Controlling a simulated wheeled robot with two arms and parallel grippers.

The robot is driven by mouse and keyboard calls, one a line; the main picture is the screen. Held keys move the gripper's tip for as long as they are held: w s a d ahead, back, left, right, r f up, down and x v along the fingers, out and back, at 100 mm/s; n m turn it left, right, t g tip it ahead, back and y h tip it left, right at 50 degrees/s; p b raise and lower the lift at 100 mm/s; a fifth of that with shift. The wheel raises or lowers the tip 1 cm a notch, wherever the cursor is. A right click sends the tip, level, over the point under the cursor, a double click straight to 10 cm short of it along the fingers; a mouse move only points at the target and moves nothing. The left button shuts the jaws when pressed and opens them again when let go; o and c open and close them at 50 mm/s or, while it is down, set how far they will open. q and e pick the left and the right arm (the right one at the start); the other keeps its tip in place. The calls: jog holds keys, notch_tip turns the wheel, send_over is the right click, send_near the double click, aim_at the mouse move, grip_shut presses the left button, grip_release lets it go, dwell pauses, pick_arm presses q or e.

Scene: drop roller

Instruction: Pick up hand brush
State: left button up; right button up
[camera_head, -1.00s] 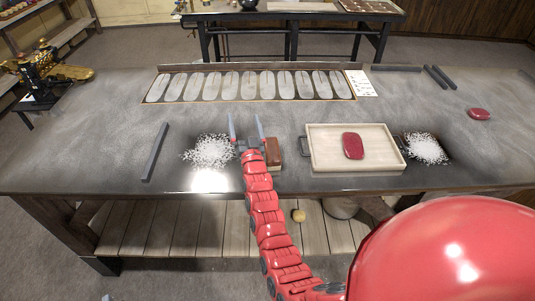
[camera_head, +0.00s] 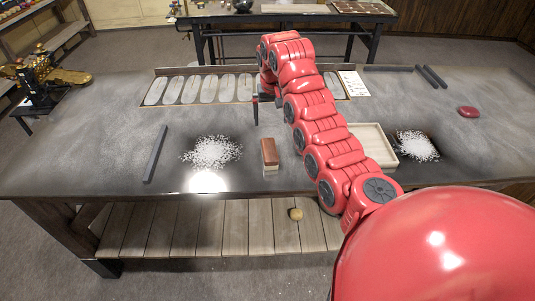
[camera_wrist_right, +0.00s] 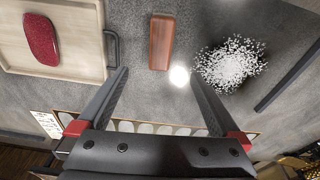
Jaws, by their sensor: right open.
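The hand brush (camera_head: 270,150) stands on the grey workbench (camera_head: 100,150) near its front edge, with a reddish-brown wooden back and a pale lower part. It also shows in the right wrist view (camera_wrist_right: 161,42), at the top middle. My right gripper (camera_head: 257,111) hangs over the bench behind the brush, apart from it. In the right wrist view, its two fingers (camera_wrist_right: 158,74) are spread and empty, with the brush beyond the tips. My left gripper is not in view.
A pile of white granules (camera_head: 212,152) lies left of the brush, with a dark bar (camera_head: 155,153) beyond it. A wooden tray (camera_head: 378,143), partly hidden by my arm, is at the right; a red object (camera_wrist_right: 41,39) lies in it. More granules (camera_head: 417,146) lie right of the tray.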

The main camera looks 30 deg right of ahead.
send_near(269, 149)
jog(key=f, duration=0.1)
jog(key=f+b, duration=0.2)
jog(key=f, duration=0.1)
jog(key=shift+w+d+f, duration=0.1)
jog(key=shift+w+d, duration=0.15)
jog(key=shift+w, duration=0.05)
jog(key=shift+w+d+f+p, duration=0.15)
jog(key=shift+f+p, duration=0.5)
jog(key=shift+f, duration=0.35)
jog(key=shift+f+p, duration=0.15)
jog(key=shift+p, duration=0.25)
jog(key=f+p, duration=0.2)
jog(key=f, duration=0.1)
jog(key=shift+w, duration=0.25)
jog(key=shift+w+d+f+p, duration=0.1)
jog(key=shift+f+p, duration=0.2)
jog(key=shift+f, duration=0.6)
